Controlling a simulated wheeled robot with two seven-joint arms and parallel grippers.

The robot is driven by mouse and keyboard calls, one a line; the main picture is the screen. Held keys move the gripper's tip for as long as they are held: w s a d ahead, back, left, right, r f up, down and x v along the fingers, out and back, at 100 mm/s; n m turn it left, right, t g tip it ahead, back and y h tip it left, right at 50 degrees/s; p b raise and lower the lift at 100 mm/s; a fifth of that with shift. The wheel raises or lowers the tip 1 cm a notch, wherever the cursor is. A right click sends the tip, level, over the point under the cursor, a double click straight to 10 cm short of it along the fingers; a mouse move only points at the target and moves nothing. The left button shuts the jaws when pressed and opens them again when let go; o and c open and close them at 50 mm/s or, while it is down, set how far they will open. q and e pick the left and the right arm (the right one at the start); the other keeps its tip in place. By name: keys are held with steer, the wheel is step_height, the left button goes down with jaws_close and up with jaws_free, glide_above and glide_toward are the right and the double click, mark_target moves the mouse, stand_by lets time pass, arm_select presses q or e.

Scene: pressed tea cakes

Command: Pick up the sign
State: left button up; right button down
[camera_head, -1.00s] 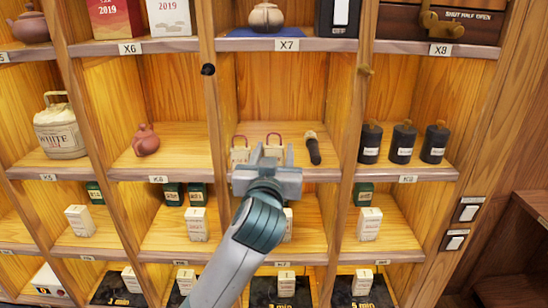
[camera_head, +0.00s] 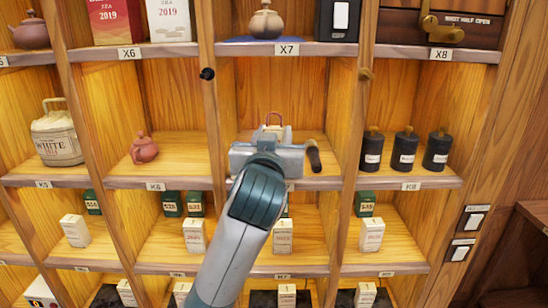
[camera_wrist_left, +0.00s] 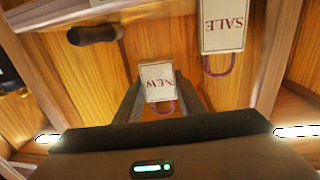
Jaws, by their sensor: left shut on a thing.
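My left gripper (camera_head: 273,135) is in the middle cubby under the X7 label. It is shut on the small cream NEW sign (camera_wrist_left: 158,80), whose lettering appears upside down in the left wrist view. In the head view the sign's red loop (camera_head: 274,118) shows above the gripper, and the gripper hides most of the card. A second cream sign marked SALE (camera_wrist_left: 223,25), also with a red loop, is to the right of the held sign in the left wrist view. It is hidden behind my gripper in the head view. My right gripper is out of view.
A dark-handled object (camera_head: 314,157) is close to the right of my gripper. Wooden dividers bound the cubby. A reddish teapot (camera_head: 144,148) is in the left cubby, and dark canisters (camera_head: 405,150) are in the right one. Small white boxes (camera_head: 283,236) stand on the shelf below.

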arm_select(q)
steer(key=shift+r+b, duration=0.6)
steer(key=shift+r, duration=1.4)
steer(key=shift+a, duration=0.1)
